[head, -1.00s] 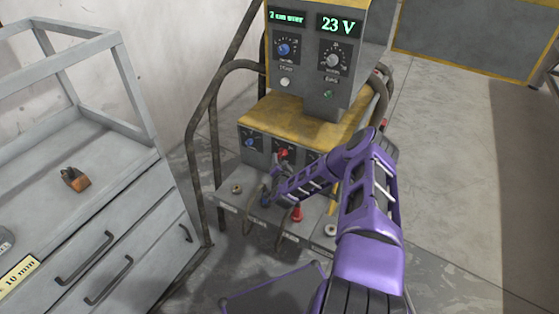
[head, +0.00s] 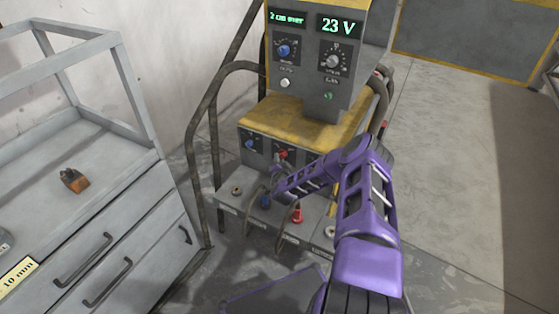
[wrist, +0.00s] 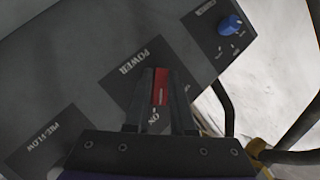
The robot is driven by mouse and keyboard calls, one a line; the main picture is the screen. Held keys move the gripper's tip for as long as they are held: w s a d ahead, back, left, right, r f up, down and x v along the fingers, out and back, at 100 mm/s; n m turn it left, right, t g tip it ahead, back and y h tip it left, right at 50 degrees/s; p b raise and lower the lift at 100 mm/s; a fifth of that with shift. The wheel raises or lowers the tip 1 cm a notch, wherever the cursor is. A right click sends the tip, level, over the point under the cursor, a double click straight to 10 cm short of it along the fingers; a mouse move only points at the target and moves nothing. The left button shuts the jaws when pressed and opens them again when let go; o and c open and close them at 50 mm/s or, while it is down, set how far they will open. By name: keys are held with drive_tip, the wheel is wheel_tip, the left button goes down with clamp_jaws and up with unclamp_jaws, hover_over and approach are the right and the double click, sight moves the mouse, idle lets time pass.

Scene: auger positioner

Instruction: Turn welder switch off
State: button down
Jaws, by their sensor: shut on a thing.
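The welder (head: 317,60) is a grey and yellow machine with lit displays, one reading 23 V. Its red power switch (head: 282,154) is on the lower front panel. In the wrist view the red switch (wrist: 160,92) sits between the fingers of my gripper (wrist: 160,80), under the POWER label (wrist: 135,62). The ON label (wrist: 154,115) reads upside down on the near side of the switch. My gripper (head: 279,166) is shut on the switch in the head view too. The fingers hide the switch's sides, and its exact setting is hard to tell.
A blue knob (wrist: 230,25) is on the same panel. Below the panel, a ledge carries sockets, cables and a red plug (head: 297,214). Bent metal rails (head: 193,150) flank the welder. A grey drawer cabinet (head: 110,215) stands at left. Open floor (head: 445,150) lies at right.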

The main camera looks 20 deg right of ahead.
drive_tip(key=shift+r, duration=0.2)
drive_tip(key=shift+w+r+n+g+h+b, duration=0.1)
drive_tip(key=shift+n+g+h+b, duration=0.5)
drive_tip(key=shift+n+g+h, duration=0.75)
drive_tip(key=shift+r+n+g+h+b, duration=0.1)
drive_tip(key=shift+n+g+h+b, duration=0.6)
drive_tip(key=shift+n+g, duration=1.2)
drive_tip(key=shift+w+r+n+g+h+b, duration=0.1)
drive_tip(key=shift+n+g+h+b, duration=0.45)
drive_tip(key=shift+n+g+h, duration=0.8)
drive_tip(key=shift+n+g, duration=0.3)
drive_tip(key=shift+g, duration=0.1)
drive_tip(key=c, duration=0.8)
unclamp_jaws()
drive_tip(key=shift+o, duration=0.2)
drive_tip(key=shift+s+d, duration=0.1)
